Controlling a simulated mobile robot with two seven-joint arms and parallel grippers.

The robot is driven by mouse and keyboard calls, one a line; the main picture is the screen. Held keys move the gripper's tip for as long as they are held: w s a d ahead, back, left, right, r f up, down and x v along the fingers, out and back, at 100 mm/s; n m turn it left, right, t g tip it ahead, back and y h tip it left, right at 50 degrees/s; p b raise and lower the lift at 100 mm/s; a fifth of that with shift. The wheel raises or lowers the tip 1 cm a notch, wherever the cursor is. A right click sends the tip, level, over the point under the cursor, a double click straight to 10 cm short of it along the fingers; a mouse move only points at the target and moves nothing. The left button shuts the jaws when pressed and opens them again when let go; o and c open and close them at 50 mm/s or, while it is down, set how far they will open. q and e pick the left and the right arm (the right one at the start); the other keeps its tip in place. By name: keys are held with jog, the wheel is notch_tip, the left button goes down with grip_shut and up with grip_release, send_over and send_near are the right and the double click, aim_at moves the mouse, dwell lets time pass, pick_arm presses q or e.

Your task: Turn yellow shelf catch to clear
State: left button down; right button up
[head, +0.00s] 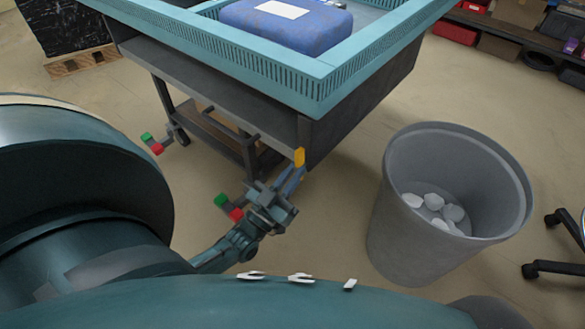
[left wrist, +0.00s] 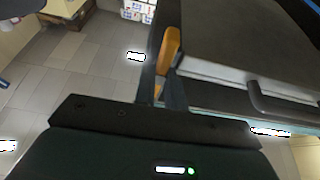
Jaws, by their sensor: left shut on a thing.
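The yellow shelf catch (head: 299,157) is at the near corner of the cart's shelf edge, below the blue tray top. My left gripper (head: 292,180) reaches up to it from below and is shut on it. In the left wrist view, the yellow catch (left wrist: 169,50) stands out beyond the dark fingers (left wrist: 160,92), with a little more yellow showing between them. It lies close beside the grey shelf panel's edge. The fingers cover its lower part. My right gripper is not in view.
The cart (head: 210,80) carries a blue bundle (head: 285,25) in its rimmed top. Red-and-green pedals (head: 152,144) are low by its legs. A dark handle (left wrist: 270,104) is right of the catch. A grey bin (head: 400,220) with white pieces stands right, with bare floor between.

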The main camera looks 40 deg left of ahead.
pick_arm(q)
jog(key=c, duration=1.5)
grip_release()
jog(key=shift+o, duration=0.2)
jog(key=d+v, duration=0.1)
jog(key=v, duration=1.2)
jog(key=shift+a, duration=0.55)
jog(key=shift+s, duration=0.15)
